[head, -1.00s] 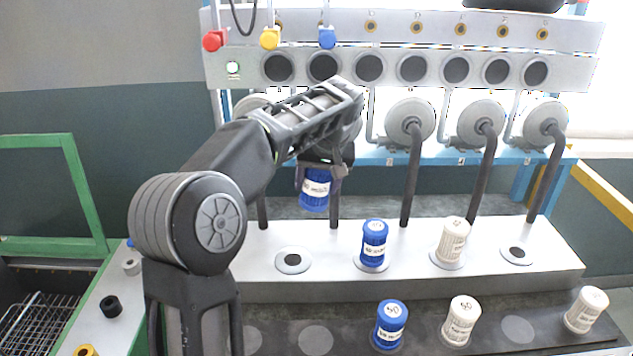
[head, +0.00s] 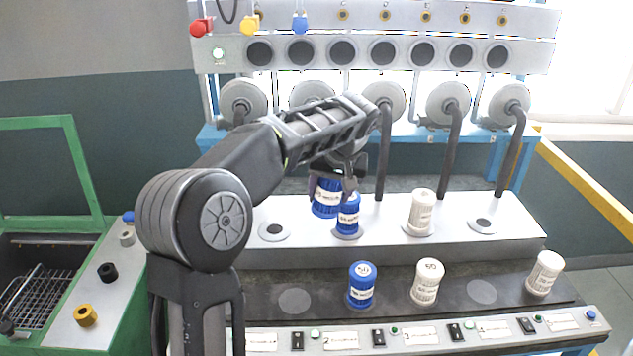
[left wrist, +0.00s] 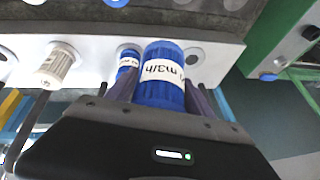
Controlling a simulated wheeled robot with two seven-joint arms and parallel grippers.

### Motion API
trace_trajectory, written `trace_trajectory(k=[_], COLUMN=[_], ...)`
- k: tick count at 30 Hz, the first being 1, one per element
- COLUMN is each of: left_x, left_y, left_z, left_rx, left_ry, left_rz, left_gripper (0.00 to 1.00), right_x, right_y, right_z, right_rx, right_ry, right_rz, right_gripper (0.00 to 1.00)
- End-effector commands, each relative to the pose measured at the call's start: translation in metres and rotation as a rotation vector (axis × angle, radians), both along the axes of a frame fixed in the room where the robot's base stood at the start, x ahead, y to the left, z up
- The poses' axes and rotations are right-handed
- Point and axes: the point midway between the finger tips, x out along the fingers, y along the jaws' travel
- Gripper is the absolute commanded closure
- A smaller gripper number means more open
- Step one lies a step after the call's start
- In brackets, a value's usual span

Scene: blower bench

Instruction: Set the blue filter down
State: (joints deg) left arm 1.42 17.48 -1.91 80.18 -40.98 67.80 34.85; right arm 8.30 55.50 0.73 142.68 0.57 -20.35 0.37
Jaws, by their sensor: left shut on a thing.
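My left gripper (head: 337,186) is shut on a blue filter (head: 326,198) with a white label, held above the grey-white bench block. In the left wrist view the held blue filter (left wrist: 160,80) stands between the two fingers, its label reading "m3/h". A second blue filter (head: 348,216) sits in a round seat on the block, just right of the held one and partly overlapped by it in the head view. A third blue filter (head: 361,285), marked 50, stands on the dark front shelf. My right gripper is not in view.
An empty round seat (head: 275,231) lies left on the block and another (head: 483,225) at right. White filters stand on block (head: 421,212) and shelf (head: 427,281). The shelf has bare round spots (head: 294,300). Hoses (head: 447,150) hang behind. A green machine (head: 100,270) stands left.

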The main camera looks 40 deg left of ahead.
Motion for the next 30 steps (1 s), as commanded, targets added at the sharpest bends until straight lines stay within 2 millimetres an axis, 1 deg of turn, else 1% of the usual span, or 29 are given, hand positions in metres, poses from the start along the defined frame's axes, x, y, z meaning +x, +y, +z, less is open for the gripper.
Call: trace_trajectory(k=[8, 13, 18, 24, 25, 27, 30], left_x=[0.020, 0.027, 0.029, 0.025, 0.023, 0.024, 0.024], left_y=[-0.059, -0.105, -0.152, -0.195, -0.202, -0.200, -0.200], left_z=[-0.037, -0.066, -0.093, -0.119, -0.122, -0.140, -0.156], left_rx=[0.006, 0.005, 0.001, -0.010, -0.011, -0.011, -0.011], left_ry=[0.000, 0.000, 0.001, 0.001, 0.002, -0.001, -0.001], left_rz=[-0.148, -0.259, -0.371, -0.475, -0.489, -0.486, -0.484], left_gripper=[0.89, 0.89, 0.89, 0.89, 0.89, 0.89, 0.89], right_x=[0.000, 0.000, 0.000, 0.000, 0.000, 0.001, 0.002], right_y=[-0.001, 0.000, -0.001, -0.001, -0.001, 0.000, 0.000], right_z=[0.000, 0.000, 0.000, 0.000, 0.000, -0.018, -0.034], right_rx=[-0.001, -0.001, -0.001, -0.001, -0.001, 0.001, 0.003], right_ry=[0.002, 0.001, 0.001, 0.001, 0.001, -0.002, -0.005], right_rz=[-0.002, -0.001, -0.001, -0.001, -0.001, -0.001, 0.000], right_gripper=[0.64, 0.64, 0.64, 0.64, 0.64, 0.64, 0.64])
